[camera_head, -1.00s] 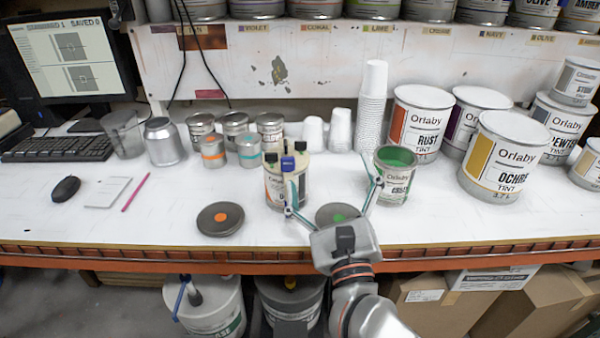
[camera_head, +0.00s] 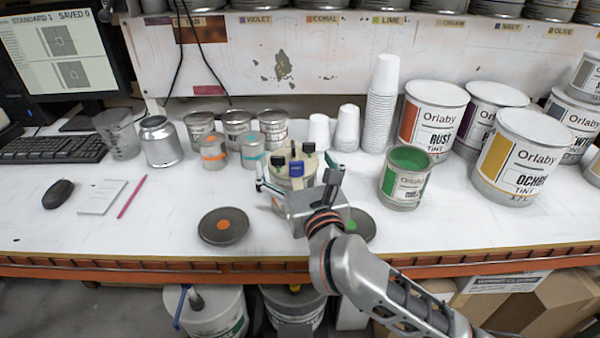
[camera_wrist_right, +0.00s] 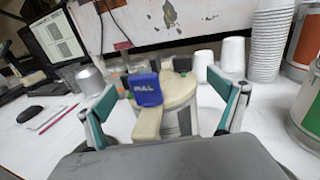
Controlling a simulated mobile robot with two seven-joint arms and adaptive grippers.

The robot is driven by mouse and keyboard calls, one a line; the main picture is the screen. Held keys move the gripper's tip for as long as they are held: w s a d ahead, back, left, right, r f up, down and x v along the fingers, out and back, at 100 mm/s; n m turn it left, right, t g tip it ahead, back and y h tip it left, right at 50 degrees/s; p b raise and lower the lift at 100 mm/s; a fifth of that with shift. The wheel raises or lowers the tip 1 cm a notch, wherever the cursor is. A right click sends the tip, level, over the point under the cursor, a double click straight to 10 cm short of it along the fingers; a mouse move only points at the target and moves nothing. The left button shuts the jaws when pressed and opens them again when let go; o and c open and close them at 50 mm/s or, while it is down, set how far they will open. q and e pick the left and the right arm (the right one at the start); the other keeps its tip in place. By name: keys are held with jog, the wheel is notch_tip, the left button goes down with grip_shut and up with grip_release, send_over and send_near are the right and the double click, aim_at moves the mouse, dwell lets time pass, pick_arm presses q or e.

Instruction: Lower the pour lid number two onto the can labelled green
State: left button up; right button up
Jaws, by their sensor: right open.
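A cream pour lid with a blue PULL tab (camera_wrist_right: 147,90) sits on a can (camera_wrist_right: 181,121); its number is not readable. In the head view this lid (camera_head: 290,165) shows behind my right gripper (camera_head: 298,172). The right gripper (camera_wrist_right: 166,100) is open, with one teal-padded finger on each side of the lid; contact cannot be told. The can labelled green (camera_head: 404,178) stands upright to the right, its top open and green paint showing inside. It also shows at the right edge of the wrist view (camera_wrist_right: 307,112). My left gripper is out of view.
A dark lid with an orange dot (camera_head: 223,226) lies front left, and one with a green dot (camera_head: 358,224) lies partly behind my wrist. Small tins (camera_head: 236,124) and white cups (camera_head: 381,105) stand behind. Large tint cans (camera_head: 521,155) crowd the right.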

jog(key=shift+w+a, duration=0.15)
jog(key=shift+w, duration=0.5)
jog(key=c, duration=1.3)
jog(key=o, duration=0.4)
jog(key=c, duration=0.3)
jog(key=shift+c, duration=0.2)
jog(key=shift+r, duration=0.25)
jog(key=shift+r+p, duration=0.3)
jog(key=shift+p, duration=0.2)
